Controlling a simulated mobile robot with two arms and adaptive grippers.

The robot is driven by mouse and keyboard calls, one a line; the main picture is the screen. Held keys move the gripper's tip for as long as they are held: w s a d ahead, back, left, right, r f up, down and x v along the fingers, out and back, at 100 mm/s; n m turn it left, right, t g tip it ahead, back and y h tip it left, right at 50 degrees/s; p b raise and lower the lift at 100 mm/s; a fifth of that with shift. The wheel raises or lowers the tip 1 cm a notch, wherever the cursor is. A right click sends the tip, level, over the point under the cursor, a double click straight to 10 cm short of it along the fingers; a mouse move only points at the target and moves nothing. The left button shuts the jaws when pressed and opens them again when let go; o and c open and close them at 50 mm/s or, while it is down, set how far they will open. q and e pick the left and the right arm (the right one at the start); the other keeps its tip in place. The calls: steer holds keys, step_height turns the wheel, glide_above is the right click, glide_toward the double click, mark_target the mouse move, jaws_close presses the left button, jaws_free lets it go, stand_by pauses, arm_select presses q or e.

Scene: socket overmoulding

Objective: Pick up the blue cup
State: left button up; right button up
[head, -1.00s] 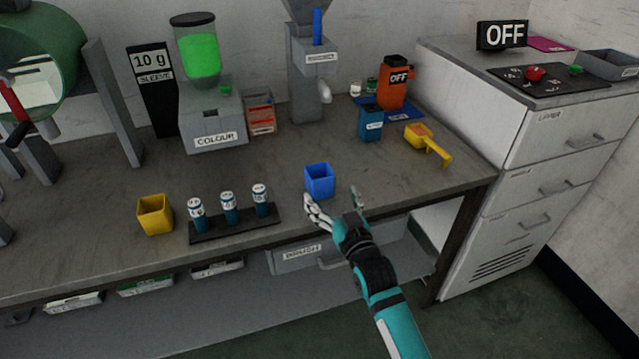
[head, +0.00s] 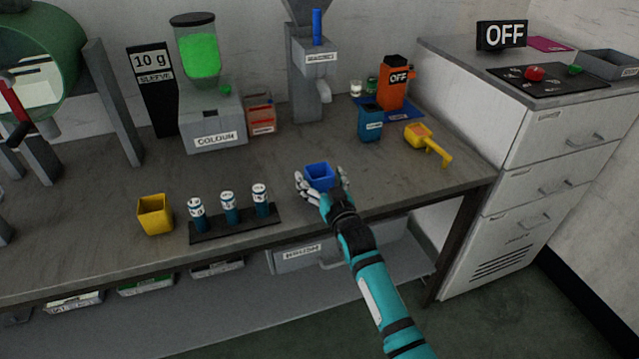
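The blue cup (head: 319,173) is a small square open-topped cup standing upright on the grey workbench, near its front edge. My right gripper (head: 321,184) is at the cup, with one finger along its left side and one along its right side. The gripper's palm hides the cup's lower front. The fingers are spread around the cup, and I cannot tell whether they touch it. My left gripper is not in view.
A black rack (head: 235,223) with blue-and-white vials stands left of the cup, and a yellow cup (head: 154,214) farther left. A blue container (head: 370,122) and a yellow scoop (head: 420,136) are behind right. The bench (head: 270,160) is clear behind the cup.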

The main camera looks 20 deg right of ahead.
steer(key=c, duration=0.9)
steer(key=shift+c, duration=0.2)
